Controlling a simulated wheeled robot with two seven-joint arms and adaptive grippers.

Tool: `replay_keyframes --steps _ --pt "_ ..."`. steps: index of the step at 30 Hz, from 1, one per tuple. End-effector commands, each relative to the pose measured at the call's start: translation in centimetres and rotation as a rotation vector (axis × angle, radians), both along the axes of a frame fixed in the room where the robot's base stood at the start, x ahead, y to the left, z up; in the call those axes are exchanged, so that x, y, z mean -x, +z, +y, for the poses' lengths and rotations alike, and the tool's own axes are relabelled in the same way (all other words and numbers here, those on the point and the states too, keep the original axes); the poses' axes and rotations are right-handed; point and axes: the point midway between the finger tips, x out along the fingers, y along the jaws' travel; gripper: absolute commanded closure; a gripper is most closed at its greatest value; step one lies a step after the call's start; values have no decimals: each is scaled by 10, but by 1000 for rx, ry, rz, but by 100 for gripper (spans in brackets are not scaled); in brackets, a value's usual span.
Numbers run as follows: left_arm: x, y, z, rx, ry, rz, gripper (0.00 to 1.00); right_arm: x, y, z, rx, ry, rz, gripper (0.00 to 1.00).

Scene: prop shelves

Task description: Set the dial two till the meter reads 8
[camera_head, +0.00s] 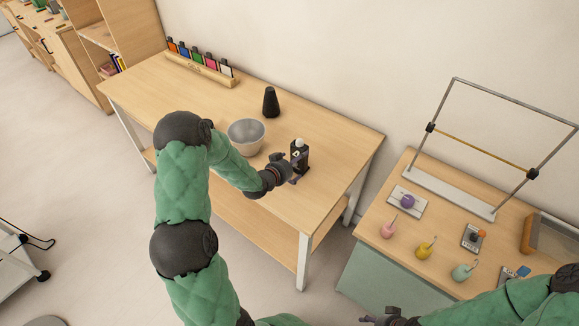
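A small dark upright device (299,155) with a white rounded top stands on the wooden table. My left gripper (287,168) is right beside it, on its near left side. Its fingers look spread apart; I cannot tell whether they touch the device. No dial or meter reading is legible. I cannot tell which is dial two. My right gripper (378,316) is at the bottom edge, off that table, with its fingers apart.
A grey bowl (246,135) and a black cone-like object (270,103) stand near the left gripper. A rack of coloured cards (200,67) is at the back. Pink (388,228), yellow (425,248) and purple (407,201) round items and a metal frame (456,190) occupy the right table.

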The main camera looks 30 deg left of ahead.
Motion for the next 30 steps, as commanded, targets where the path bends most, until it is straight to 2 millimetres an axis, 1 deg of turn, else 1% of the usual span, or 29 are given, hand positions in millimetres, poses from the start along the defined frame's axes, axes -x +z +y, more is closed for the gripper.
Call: replay_keyframes --steps 1,3,9,15,22,23,24,26,27,28,29,30 --pt "-9 -5 -1 0 -2 -1 0 0 -3 0 0 0 0 46" --pt "-19 -9 -2 0 -1 -1 0 0 -5 0 0 0 0 46" --pt "-39 -16 -3 0 -1 -1 0 0 -8 0 0 0 0 46" --pt "-46 -20 -3 0 0 1 0 0 -9 0 0 0 0 46" --pt "-46 -19 -3 0 0 0 0 0 -9 0 0 0 0 46" --pt "-46 -19 -3 0 0 0 3 0 -9 0 0 0 0 46" --pt "-46 -19 -3 0 0 0 14 0 -9 0 0 0 0 46" --pt "-46 -19 -3 0 0 0 31 0 -9 0 0 0 0 46" --pt "-46 -19 -3 0 0 0 42 0 -9 0 0 0 0 46" --pt "-46 -19 -3 0 0 0 51 0 -9 0 0 0 0 46" --pt "-46 -19 -3 0 0 0 55 0 -9 0 0 0 0 46" --pt "-46 -19 -3 0 0 0 55 0 -9 0 0 0 0 46"
